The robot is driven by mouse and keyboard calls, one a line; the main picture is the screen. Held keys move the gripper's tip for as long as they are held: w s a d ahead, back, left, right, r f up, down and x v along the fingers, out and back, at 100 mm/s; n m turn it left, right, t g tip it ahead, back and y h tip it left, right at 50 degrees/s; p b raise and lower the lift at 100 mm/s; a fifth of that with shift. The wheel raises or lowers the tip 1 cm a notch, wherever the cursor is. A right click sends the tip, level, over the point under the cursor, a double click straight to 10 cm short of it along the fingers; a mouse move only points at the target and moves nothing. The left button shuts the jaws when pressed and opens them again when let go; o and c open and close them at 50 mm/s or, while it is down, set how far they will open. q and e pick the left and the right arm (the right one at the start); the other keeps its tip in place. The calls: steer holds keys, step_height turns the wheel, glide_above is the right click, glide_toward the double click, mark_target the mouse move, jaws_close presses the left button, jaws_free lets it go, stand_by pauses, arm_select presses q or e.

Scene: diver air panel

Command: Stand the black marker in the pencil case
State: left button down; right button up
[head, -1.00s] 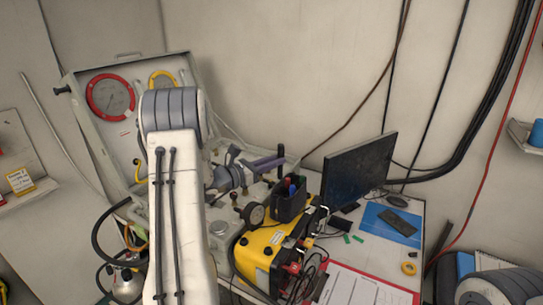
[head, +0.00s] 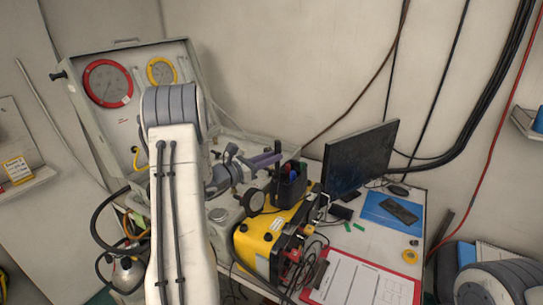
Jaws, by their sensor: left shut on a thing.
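My right gripper is out of view; only part of my right arm shows at the bottom right.
A yellow unit (head: 262,245) with cables stands in front of the case. A monitor (head: 358,160) stands to the right. A clipboard (head: 362,283), a blue folder (head: 385,210) and a yellow tape roll (head: 409,256) lie on the desk. A gauge panel (head: 110,120) leans at the back left.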

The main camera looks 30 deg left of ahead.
mark_target(271, 181)
arm_select(q)
steer(key=shift+s+f+b, duration=0.1)
steer(key=shift+f+b, duration=0.2)
steer(key=shift+b, duration=0.1)
stand_by(0.7)
steer(key=shift+f+b, duration=2.45)
steer(key=shift+b, duration=0.25)
stand_by(0.9)
stand_by(0.4)
steer(key=c, duration=0.7)
jaws_free()
steer(key=shift+r, duration=0.2)
steer(key=shift+r+p, duration=2.7)
steer(key=shift+r, duration=1.7)
